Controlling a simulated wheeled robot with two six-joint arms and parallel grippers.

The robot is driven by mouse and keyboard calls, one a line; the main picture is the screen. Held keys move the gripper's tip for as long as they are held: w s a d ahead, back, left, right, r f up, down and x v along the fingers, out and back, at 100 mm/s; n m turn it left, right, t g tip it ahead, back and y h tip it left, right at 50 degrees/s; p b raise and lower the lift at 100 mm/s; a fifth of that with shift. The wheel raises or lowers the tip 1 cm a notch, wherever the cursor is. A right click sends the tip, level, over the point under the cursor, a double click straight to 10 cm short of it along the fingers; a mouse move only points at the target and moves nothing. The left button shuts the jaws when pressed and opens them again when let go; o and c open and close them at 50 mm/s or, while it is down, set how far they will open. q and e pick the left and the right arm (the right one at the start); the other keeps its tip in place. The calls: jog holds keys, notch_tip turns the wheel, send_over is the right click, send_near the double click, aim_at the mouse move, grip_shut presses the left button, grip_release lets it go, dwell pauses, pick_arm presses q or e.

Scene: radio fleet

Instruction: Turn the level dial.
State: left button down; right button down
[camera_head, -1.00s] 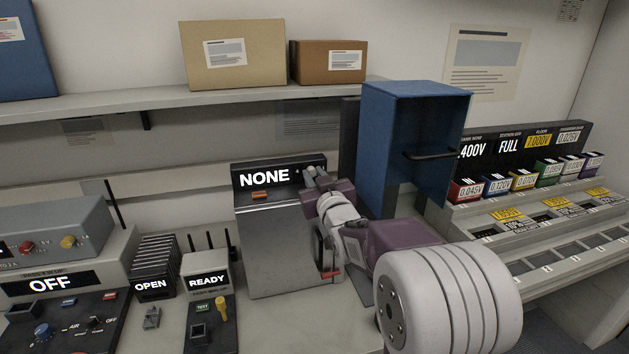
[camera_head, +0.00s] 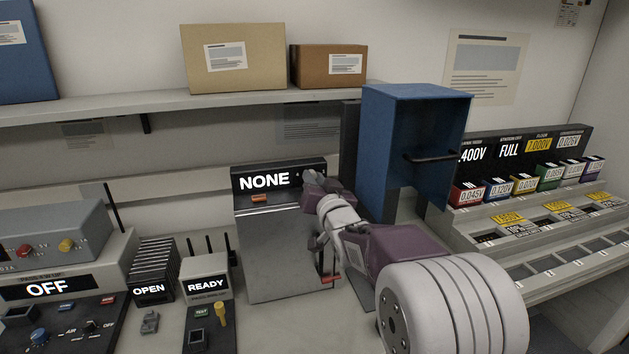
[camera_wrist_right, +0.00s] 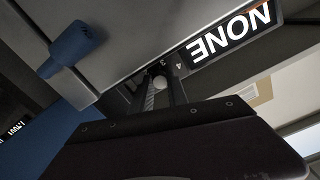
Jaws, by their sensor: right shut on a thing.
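The grey machine (camera_head: 280,245) with a black panel and a lit NONE display (camera_head: 265,181) stands mid-bench in the head view. My right gripper (camera_head: 311,180) is at that panel, to the right of the display, and hides the level dial there. In the right wrist view, the display (camera_wrist_right: 228,33) appears upside down. The small round pale dial (camera_wrist_right: 159,82), with the marks 3 and 4 beside it, sits between the dark fingers of my right gripper (camera_wrist_right: 161,94). The gripper is shut on the dial. My left gripper is not in view.
Boxes (camera_head: 233,55) rest on the shelf above. OPEN (camera_head: 153,268) and READY (camera_head: 205,275) units stand to the left. A stepped rack (camera_head: 480,215) is at the right.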

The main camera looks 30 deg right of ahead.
jog(key=c, duration=1.6)
grip_release()
jog(key=shift+o, duration=0.2)
jog(key=v, duration=0.9)
jog(key=shift+p, duration=0.3)
